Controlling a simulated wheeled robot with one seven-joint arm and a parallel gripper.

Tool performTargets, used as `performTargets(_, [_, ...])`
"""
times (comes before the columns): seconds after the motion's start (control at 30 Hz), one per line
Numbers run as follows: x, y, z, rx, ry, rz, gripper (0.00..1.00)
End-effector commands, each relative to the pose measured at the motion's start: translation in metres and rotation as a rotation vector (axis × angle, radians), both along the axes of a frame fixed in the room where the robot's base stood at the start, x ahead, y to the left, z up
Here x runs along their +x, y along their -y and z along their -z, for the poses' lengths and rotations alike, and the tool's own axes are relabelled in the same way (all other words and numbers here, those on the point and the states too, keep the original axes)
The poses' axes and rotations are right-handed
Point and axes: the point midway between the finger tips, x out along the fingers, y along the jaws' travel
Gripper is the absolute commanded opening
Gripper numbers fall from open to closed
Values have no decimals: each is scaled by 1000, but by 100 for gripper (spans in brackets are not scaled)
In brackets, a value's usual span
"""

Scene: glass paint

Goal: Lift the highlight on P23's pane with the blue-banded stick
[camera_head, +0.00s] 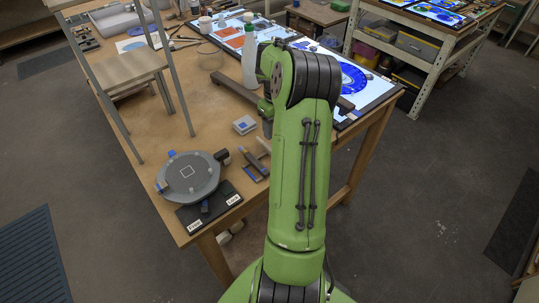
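My green arm rises through the middle of the camera_head view and bends over the worktable (160,115). My gripper's fingers cannot be seen; the arm's end is hidden or too small to make out. A small holder (254,174) with thin sticks and some blue on it lies on the table's near part, left of my arm. I cannot tell which stick bears a blue band. Lit glass panes, one with a blue round pattern (354,78) and one with orange-red parts (234,38), lie along the table's far right side. No P23 label is readable.
A round grey plate (187,172) with blue clamps stands near the front corner, by a black labelled strip (208,212). A small white-and-blue box (244,125) and a white spray bottle (249,62) stand farther back. A wooden-topped rack (127,68) rises at left.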

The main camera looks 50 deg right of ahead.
Motion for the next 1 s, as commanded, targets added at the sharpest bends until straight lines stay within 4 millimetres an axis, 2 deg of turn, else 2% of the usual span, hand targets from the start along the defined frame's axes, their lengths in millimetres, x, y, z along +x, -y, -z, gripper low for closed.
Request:
performTargets(0.03, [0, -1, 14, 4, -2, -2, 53])
performTargets(0.1, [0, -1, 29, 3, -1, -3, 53])
performTargets(0.27, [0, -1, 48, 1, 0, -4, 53])
performTargets(0.5, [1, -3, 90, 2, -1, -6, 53])
performTargets(0.6, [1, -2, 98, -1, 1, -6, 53])
performTargets(0.77, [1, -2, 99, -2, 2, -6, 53])
performTargets(0.8, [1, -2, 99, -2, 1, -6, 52])
performTargets(0.87, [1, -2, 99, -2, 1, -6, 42])
performTargets(1.0, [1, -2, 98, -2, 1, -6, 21])
